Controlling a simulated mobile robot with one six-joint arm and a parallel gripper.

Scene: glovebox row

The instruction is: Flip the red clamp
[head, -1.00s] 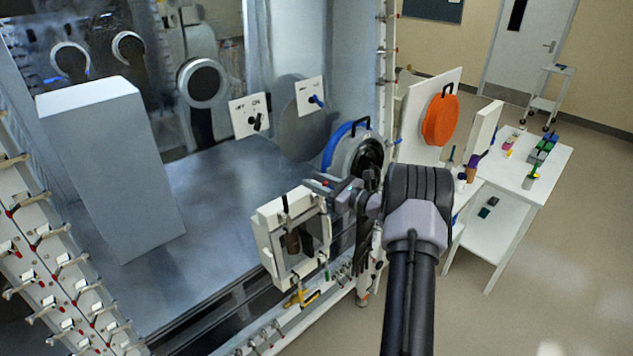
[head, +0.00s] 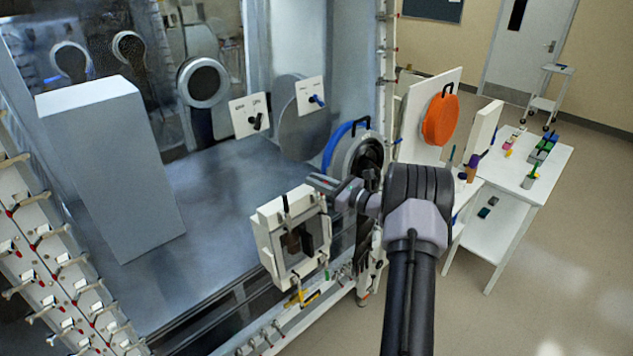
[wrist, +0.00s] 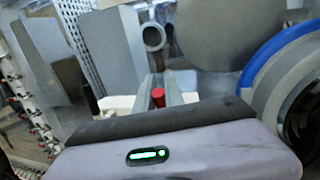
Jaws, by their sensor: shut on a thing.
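The red clamp (wrist: 158,97) shows in the wrist view as a small red piece between the two fingers of my gripper (wrist: 159,88). My gripper is shut on it. Only the red end is visible; the rest is hidden by the fingers and my wrist. In the head view my gripper (head: 318,181) is at the upper right corner of the white framed box on the glovebox front, and the clamp cannot be made out there.
The white framed box (head: 265,240) is just left of my gripper. A round port with a blue ring (head: 333,150) is close behind. A yellow clamp (head: 300,298) sits below the box.

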